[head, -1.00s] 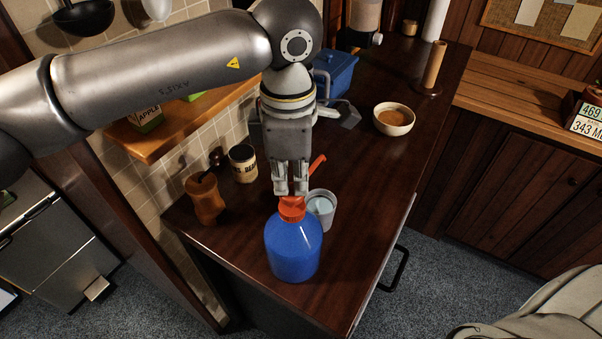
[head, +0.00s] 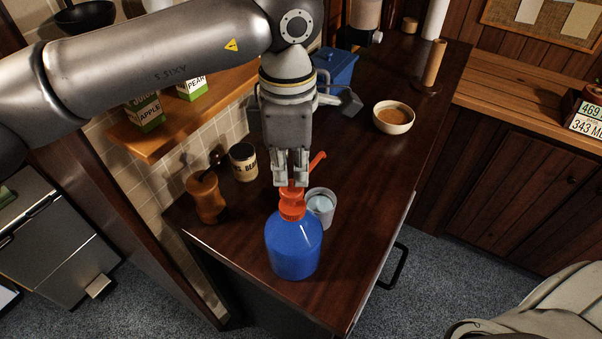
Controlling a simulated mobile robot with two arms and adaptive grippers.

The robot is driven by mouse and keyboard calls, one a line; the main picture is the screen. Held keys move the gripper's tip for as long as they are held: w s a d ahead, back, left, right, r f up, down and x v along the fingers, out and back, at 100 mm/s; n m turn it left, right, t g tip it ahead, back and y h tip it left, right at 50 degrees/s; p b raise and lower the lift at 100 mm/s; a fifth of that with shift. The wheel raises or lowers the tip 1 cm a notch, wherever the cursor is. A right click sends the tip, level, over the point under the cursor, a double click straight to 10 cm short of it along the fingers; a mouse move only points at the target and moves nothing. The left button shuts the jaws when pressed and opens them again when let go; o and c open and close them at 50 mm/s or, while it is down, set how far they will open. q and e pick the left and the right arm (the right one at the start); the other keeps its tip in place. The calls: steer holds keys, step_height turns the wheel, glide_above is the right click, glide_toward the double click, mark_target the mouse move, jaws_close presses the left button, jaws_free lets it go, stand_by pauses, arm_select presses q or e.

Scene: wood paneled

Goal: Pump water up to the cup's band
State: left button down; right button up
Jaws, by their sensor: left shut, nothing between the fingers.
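A blue bottle (head: 293,247) with an orange pump top (head: 292,205) stands near the front of the dark wood counter. Its orange spout (head: 317,161) points up and to the right in the picture, partly hidden behind my gripper. A grey-white cup (head: 321,206) stands just right of the bottle, with pale content visible inside; its band cannot be made out. My left gripper (head: 290,183) is shut and empty, pointing down right above the pump top. Whether its fingertips touch the pump cannot be told. My right gripper is not in view.
A shelf with cartons (head: 145,112) hangs at left. The counter right of the cup is clear.

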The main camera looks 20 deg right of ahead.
arm_select(q)
steer(key=shift+r, duration=0.15)
steer(key=shift+r+p, duration=1.3)
steer(key=shift+r, duration=1.1)
